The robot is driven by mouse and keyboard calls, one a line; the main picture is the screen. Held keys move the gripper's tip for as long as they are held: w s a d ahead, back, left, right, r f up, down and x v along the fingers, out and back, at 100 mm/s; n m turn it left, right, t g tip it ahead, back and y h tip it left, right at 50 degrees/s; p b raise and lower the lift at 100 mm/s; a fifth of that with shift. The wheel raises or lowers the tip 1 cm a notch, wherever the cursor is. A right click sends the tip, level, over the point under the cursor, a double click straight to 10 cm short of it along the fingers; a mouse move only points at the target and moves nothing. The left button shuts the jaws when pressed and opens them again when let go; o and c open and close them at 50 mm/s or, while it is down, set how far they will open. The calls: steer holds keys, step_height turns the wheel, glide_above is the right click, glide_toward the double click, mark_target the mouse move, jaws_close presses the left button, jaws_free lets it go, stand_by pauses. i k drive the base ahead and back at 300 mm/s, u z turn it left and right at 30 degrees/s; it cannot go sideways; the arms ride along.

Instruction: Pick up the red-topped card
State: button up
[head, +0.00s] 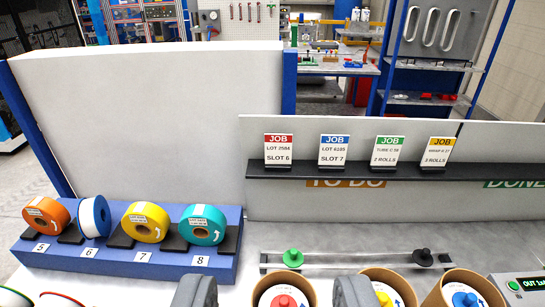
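The red-topped card (278,151) stands upright at the left end of a black ledge (360,172). It reads JOB, LOT 2504, SLOT 6. To its right on the ledge stand a blue-topped card (334,152), a green-topped card (388,151) and a yellow-topped card (438,152), with gaps between them. My gripper (273,289) shows at the bottom edge as two grey fingers set wide apart. It is open, nearer to me and lower in the picture than the red-topped card, and touches no card.
A blue rack (125,262) at left holds orange, white-blue, yellow and teal rolls over numbers 5 to 8. Round brown tubs (283,284) stand at the bottom, before a rail with green and black knobs (293,258). A grey panel (350,133) rises behind the cards.

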mark_target(278, 148)
steer(key=u, duration=0.05)
steer(key=i, duration=1)
steer(key=z, duration=0.1)
